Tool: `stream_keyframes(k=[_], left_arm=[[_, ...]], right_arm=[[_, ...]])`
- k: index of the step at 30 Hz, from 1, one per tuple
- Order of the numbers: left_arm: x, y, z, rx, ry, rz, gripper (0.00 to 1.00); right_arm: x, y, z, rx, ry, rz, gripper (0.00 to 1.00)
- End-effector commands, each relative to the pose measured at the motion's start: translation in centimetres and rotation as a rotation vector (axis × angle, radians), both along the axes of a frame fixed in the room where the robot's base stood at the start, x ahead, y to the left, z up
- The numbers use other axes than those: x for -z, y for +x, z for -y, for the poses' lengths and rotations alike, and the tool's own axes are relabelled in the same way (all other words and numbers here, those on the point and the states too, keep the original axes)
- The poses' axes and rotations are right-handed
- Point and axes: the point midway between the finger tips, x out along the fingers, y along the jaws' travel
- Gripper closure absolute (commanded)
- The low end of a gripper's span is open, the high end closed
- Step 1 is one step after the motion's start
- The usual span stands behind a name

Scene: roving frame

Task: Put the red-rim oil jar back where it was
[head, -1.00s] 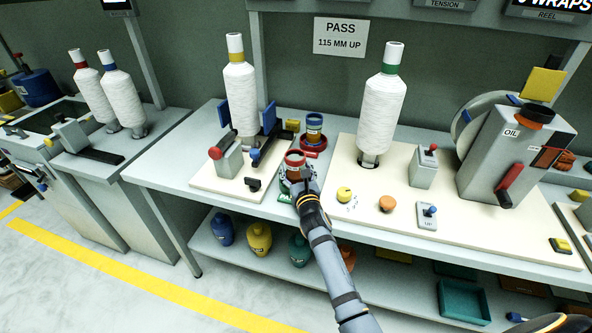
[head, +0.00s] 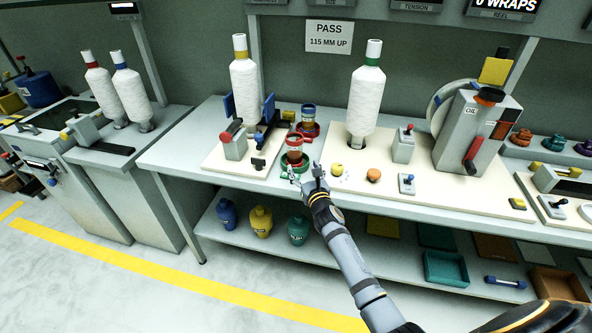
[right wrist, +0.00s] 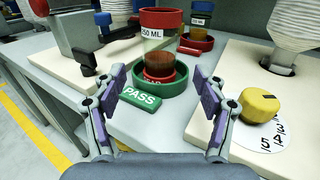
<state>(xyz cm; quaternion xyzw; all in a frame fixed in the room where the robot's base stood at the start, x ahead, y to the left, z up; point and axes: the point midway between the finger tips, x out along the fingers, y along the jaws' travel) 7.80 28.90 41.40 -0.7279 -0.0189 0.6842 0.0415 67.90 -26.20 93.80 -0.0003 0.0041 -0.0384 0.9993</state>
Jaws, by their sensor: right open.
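The red-rim oil jar (head: 294,145) stands upright in a green ring dish (head: 284,172) near the table's front edge. In the right wrist view the jar (right wrist: 155,25) has a "250 ML" label and amber oil low inside, and the green dish (right wrist: 176,105) carries a "PASS" tag. My right gripper (head: 307,172) is open and empty just in front of the jar. In the right wrist view its fingers (right wrist: 162,95) are spread apart, not touching the jar. My left gripper is not in view.
A blue-rim jar (head: 308,115) stands in a red dish (head: 314,131) close behind. A yellow knob (head: 337,169) is on the cream board to the right. White yarn cones (head: 245,90) (head: 366,100) rise on both sides. Coloured jars (head: 261,221) stand on the lower shelf.

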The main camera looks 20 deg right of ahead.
Motion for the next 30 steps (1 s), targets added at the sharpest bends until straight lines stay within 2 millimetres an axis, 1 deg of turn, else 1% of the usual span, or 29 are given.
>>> stream_keyframes(k=[2,5,6,9,13,17,18,20,22,23,24,26,27,29,30], left_arm=[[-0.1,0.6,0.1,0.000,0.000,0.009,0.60],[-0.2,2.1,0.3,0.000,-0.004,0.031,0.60],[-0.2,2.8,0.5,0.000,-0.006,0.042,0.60],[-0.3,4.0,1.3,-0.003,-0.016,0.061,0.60],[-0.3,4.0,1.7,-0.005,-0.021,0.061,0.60],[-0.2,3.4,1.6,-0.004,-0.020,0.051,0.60],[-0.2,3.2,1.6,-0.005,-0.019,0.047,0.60],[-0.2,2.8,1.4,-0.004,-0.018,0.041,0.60],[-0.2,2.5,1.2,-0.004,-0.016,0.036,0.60],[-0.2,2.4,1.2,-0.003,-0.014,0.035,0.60],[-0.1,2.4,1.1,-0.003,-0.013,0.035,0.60],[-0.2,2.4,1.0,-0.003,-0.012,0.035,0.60],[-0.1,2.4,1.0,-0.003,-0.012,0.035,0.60],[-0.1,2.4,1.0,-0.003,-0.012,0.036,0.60],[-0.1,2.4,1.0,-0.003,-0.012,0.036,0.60]], right_arm=[[-0.1,0.0,0.4,0.000,-0.003,0.000,0.28],[0.0,0.0,0.5,0.000,-0.001,0.001,0.28],[0.0,0.0,0.5,0.000,-0.001,0.001,0.28],[0.0,0.0,0.5,0.000,0.000,0.001,0.28],[0.0,0.0,0.5,0.000,0.000,0.001,0.28],[-0.1,0.0,0.4,-0.001,0.009,0.003,0.28],[-0.3,-0.2,0.4,-0.001,0.040,0.008,0.28],[-0.8,-0.7,0.2,-0.003,0.146,0.025,0.28],[-1.8,-1.6,-0.1,-0.009,0.350,0.056,0.28],[-2.3,-2.1,-0.2,-0.014,0.455,0.071,0.28],[-3.0,-2.7,-0.5,-0.022,0.604,0.091,0.28],[-3.8,-3.8,-0.8,-0.034,0.829,0.112,0.28],[-4.0,-4.4,-0.9,-0.040,0.972,0.121,0.28],[-3.8,-5.3,-1.2,-0.042,1.177,0.123,0.28],[-3.1,-5.8,-1.2,-0.035,1.311,0.114,0.28]])
